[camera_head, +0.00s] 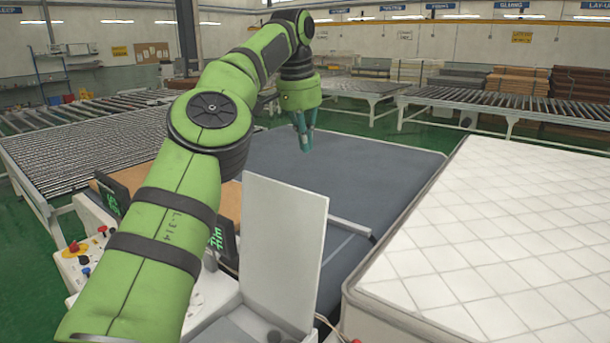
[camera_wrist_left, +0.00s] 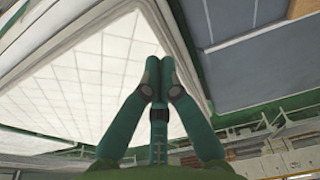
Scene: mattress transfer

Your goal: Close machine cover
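The machine cover (camera_head: 283,245) is a flat light-grey panel standing open, near upright, over an open grey box (camera_head: 235,328) in the low middle of the head view. My left gripper (camera_head: 306,146) hangs fingers-down above the grey-blue bed behind the cover, apart from it. Its teal fingers (camera_wrist_left: 159,68) are drawn together at the tips in the left wrist view, with nothing visible between them. The cover cannot be made out in the left wrist view. My right gripper is in neither view.
A white quilted mattress (camera_head: 510,225) lies at the right and shows in the left wrist view (camera_wrist_left: 80,80). A grey-blue bed (camera_head: 350,165) spans the middle. A control panel (camera_head: 90,255) with buttons and roller conveyors (camera_head: 75,155) are at the left. My left arm hides part of the machine.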

